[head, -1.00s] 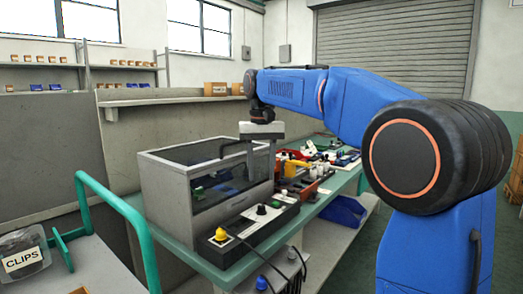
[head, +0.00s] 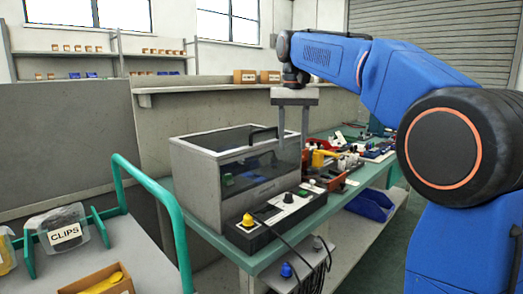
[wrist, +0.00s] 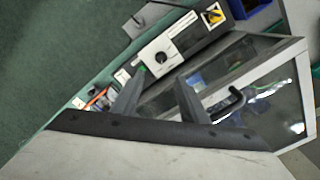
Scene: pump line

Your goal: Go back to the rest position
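My gripper (head: 293,138) hangs pointing down from my raised blue arm, with its two fingers apart and nothing between them. In the head view it appears in front of the right end of a grey box with a clear lid (head: 200,180), above the bench. In the wrist view my gripper (wrist: 161,78) also shows its fingers spread and empty, with the clear-lidded box (wrist: 290,50) and its black handle (wrist: 228,104) below. The lid looks closed.
A control box with a yellow knob (head: 247,221) stands at the front of the green bench (head: 258,262), its cables hanging. Parts crowd the bench's right end. A blue bin (head: 370,205) sits below. A cart with a green rail (head: 165,200) and a CLIPS bag (head: 62,228) is left.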

